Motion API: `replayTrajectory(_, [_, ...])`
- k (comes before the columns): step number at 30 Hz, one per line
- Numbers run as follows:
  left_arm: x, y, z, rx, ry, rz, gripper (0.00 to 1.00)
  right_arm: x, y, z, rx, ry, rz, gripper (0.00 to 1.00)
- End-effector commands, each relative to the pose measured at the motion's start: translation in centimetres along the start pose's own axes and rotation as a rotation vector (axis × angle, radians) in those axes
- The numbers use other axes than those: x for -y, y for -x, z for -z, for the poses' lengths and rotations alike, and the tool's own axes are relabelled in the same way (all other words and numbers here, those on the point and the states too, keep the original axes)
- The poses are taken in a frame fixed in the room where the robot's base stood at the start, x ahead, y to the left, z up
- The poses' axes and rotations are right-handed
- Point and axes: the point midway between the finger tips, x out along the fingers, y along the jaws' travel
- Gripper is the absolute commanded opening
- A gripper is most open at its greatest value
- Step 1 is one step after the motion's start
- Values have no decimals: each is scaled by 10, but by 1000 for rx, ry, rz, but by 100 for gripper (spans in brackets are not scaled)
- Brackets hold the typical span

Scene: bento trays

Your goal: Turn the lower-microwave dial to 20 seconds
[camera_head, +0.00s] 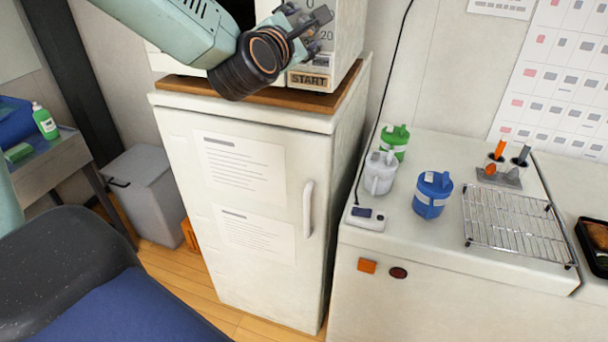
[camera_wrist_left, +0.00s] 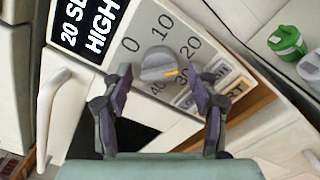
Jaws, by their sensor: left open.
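The microwave (camera_head: 348,35) stands on a wooden board and is cut off by the top edge of the head view. Its grey round dial (camera_wrist_left: 156,62) shows in the left wrist view, with an orange mark at its lower right. Printed numbers 0, 10, 20, 30 and 40 ring the dial. The display (camera_wrist_left: 88,22) shows "20 SE" and "HIGH", partly cut off. My left gripper (camera_wrist_left: 162,84) is open, with one finger on each side of the dial in the picture. I cannot tell whether they touch it. It hides the dial in the head view (camera_head: 308,32). My right gripper is out of view.
The START button (camera_head: 309,80) sits low on the microwave panel. A white cabinet (camera_head: 175,130) with a handle (camera_head: 308,208) stands below. On the right counter (camera_head: 408,232) are green, white and blue containers and a wire rack (camera_head: 515,226).

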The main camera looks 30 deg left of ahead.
Motion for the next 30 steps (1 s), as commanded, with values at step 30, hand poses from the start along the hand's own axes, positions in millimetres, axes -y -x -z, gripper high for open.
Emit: replayTrajectory(30, [3,0,-3,-2,910,1,60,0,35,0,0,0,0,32])
